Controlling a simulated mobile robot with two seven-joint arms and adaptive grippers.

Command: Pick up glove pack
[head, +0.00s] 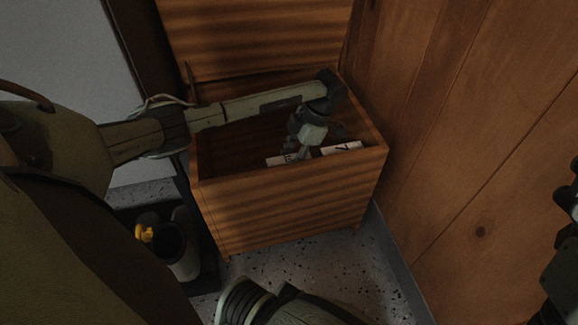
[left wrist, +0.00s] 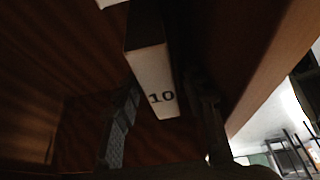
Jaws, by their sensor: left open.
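A boxy pack with a white face marked "10" (left wrist: 155,78) stands between the fingers of my left gripper in the left wrist view. My left gripper (left wrist: 163,128) is open, with one finger on each side of the pack; I cannot tell whether either touches it. In the head view my left gripper (head: 302,156) reaches down into an open wooden chest (head: 290,208). Two white-faced packs show there, one at the gripper (head: 276,160) and one to its right (head: 342,147). I cannot read which is the glove pack. Dark parts at the right edge seem to be my right gripper (head: 568,205).
The chest's raised lid (head: 255,35) stands behind my left arm. A wood-panelled wall (head: 470,130) is close on the right. A dark container with something yellow (head: 145,233) stands left of the chest. Speckled floor (head: 350,265) is free in front.

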